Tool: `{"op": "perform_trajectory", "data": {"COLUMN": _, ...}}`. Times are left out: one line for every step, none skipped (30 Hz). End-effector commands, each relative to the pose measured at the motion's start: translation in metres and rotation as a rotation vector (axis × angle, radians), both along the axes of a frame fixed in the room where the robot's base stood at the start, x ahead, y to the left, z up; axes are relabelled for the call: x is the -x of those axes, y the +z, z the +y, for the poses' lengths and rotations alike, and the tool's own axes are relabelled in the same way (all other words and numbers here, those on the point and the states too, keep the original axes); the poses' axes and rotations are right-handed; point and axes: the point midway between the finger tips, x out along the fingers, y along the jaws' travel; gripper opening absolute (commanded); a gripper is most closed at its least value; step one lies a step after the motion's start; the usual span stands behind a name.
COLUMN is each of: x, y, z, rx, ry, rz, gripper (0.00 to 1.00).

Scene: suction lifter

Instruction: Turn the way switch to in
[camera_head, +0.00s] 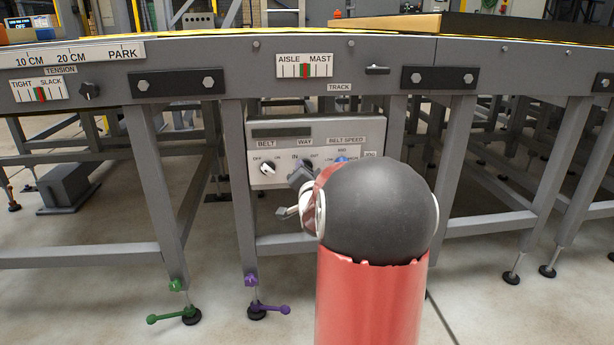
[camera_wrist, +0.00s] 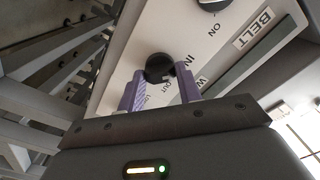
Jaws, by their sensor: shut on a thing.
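The way switch is a dark round knob (camera_wrist: 158,67) on the light control panel. In the wrist view it sits between the tips of my gripper's two purple fingers (camera_wrist: 160,80), which are shut on it. The IN label is right of the knob and the OUT label below it; which way the knob points cannot be told. In the head view the way switch (camera_head: 307,164) shows just above my gripper (camera_head: 298,178), partly hidden by it, under the WAY label.
The control panel (camera_head: 258,132) hangs under the conveyor frame. The belt knob (camera_head: 267,168) is left of the way switch, and the blue belt speed knob (camera_head: 341,159) is to the right, partly behind my arm. Conveyor legs (camera_head: 240,180) stand close by.

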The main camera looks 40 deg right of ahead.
Motion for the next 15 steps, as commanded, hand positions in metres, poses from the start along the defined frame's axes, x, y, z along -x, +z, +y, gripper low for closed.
{"op": "perform_trajectory", "data": {"x": -0.0001, "y": -0.0015, "z": 0.0008, "rx": 0.002, "ry": 0.002, "rz": 0.005, "gripper": 0.12}}
{"op": "perform_trajectory", "data": {"x": -0.0002, "y": -0.0014, "z": 0.0009, "rx": 0.002, "ry": 0.002, "rz": 0.005, "gripper": 0.12}}
{"op": "perform_trajectory", "data": {"x": -0.0002, "y": -0.0014, "z": 0.0009, "rx": 0.002, "ry": 0.002, "rz": 0.005, "gripper": 0.12}}
{"op": "perform_trajectory", "data": {"x": -0.0001, "y": -0.0015, "z": 0.0008, "rx": 0.002, "ry": 0.002, "rz": 0.005, "gripper": 0.12}}
{"op": "perform_trajectory", "data": {"x": -0.0001, "y": -0.0015, "z": 0.0008, "rx": 0.002, "ry": 0.002, "rz": 0.005, "gripper": 0.12}}
{"op": "perform_trajectory", "data": {"x": -0.0001, "y": -0.0015, "z": 0.0008, "rx": 0.002, "ry": 0.002, "rz": 0.005, "gripper": 0.12}}
{"op": "perform_trajectory", "data": {"x": -0.0002, "y": -0.0014, "z": 0.0009, "rx": 0.002, "ry": 0.002, "rz": 0.005, "gripper": 0.12}}
{"op": "perform_trajectory", "data": {"x": -0.0002, "y": -0.0016, "z": 0.0009, "rx": 0.002, "ry": 0.002, "rz": 0.005, "gripper": 0.12}}
{"op": "perform_trajectory", "data": {"x": -0.0002, "y": -0.0016, "z": 0.0009, "rx": 0.001, "ry": 0.003, "rz": 0.006, "gripper": 0.12}}
{"op": "perform_trajectory", "data": {"x": -0.0002, "y": -0.0016, "z": 0.0009, "rx": 0.001, "ry": 0.003, "rz": 0.006, "gripper": 0.37}}
{"op": "perform_trajectory", "data": {"x": -0.0002, "y": -0.0016, "z": 0.0009, "rx": 0.000, "ry": 0.003, "rz": 0.005, "gripper": 0.41}}
{"op": "perform_trajectory", "data": {"x": -0.0002, "y": -0.0015, "z": 0.0007, "rx": 0.001, "ry": 0.002, "rz": 0.005, "gripper": 0.46}}
{"op": "perform_trajectory", "data": {"x": -0.0002, "y": -0.0014, "z": 0.0007, "rx": 0.001, "ry": 0.002, "rz": 0.005, "gripper": 0.50}}
{"op": "perform_trajectory", "data": {"x": -0.0002, "y": -0.0013, "z": 0.0007, "rx": 0.001, "ry": 0.002, "rz": 0.005, "gripper": 0.54}}
{"op": "perform_trajectory", "data": {"x": -0.0001, "y": -0.0011, "z": 0.0006, "rx": 0.000, "ry": 0.001, "rz": 0.003, "gripper": 0.56}}
